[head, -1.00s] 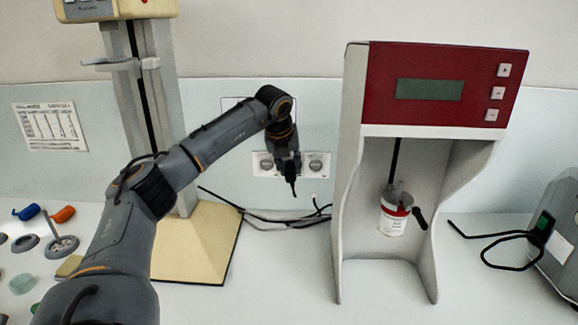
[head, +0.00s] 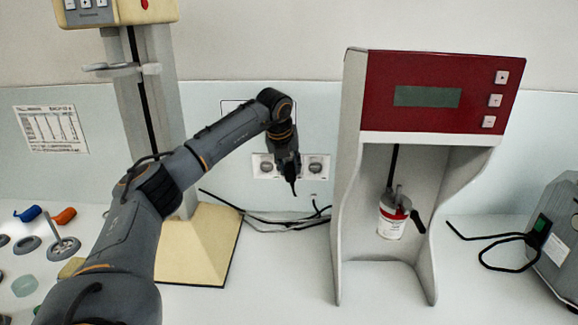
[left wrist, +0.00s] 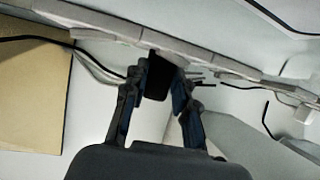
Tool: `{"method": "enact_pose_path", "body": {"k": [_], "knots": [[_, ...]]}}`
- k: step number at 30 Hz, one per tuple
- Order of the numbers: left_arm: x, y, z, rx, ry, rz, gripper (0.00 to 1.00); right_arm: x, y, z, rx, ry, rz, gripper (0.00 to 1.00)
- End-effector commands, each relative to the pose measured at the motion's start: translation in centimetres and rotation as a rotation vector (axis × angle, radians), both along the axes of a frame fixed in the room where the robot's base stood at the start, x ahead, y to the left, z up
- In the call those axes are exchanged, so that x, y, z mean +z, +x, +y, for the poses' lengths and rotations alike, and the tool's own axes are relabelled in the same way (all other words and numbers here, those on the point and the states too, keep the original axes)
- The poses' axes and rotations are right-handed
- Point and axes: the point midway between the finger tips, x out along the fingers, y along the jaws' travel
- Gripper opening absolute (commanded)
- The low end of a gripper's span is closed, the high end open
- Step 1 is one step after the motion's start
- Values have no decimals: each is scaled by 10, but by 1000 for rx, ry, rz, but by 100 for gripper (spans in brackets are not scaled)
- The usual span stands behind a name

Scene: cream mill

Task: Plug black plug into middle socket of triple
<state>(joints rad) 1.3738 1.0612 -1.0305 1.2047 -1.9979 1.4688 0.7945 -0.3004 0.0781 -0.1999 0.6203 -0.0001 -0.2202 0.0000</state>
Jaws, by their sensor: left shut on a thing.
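The white triple socket (head: 317,168) is on the wall behind my left arm. Its left and right outlets show in the head view; the middle one is hidden by my gripper. My left gripper (head: 289,173) is in front of the middle position, pointing at the wall. In the left wrist view my left gripper (left wrist: 160,84) is shut on the black plug (left wrist: 156,83), whose far end is at the edge of the white socket strip (left wrist: 115,28). I cannot tell whether the plug is seated. My right gripper is not in view.
A red-fronted mixer (head: 440,92) with a white cup (head: 392,222) stands right of the socket. A stand with a cream base (head: 190,255) is at the left. Black cables (head: 275,219) lie along the wall. The front middle of the table is clear.

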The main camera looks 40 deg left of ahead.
Motion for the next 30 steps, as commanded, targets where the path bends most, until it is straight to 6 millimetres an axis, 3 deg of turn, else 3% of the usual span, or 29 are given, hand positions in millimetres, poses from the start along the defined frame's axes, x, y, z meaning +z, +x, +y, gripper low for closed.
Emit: {"method": "enact_pose_path", "body": {"k": [5, 6, 9, 16, 19, 30], "knots": [[1, 2, 1, -1, 0, 0, 0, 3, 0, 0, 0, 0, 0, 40], [0, 2, 1, -1, 0, 0, 35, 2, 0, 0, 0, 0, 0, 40], [0, 2, 1, -1, 0, 0, 54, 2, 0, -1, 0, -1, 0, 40], [0, 2, 1, -1, 0, 0, 56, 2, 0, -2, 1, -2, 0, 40], [0, 2, 2, 0, 0, 0, 76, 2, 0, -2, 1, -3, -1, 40], [3, 1, 1, 0, 0, 0, 76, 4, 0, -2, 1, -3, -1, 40]]}}
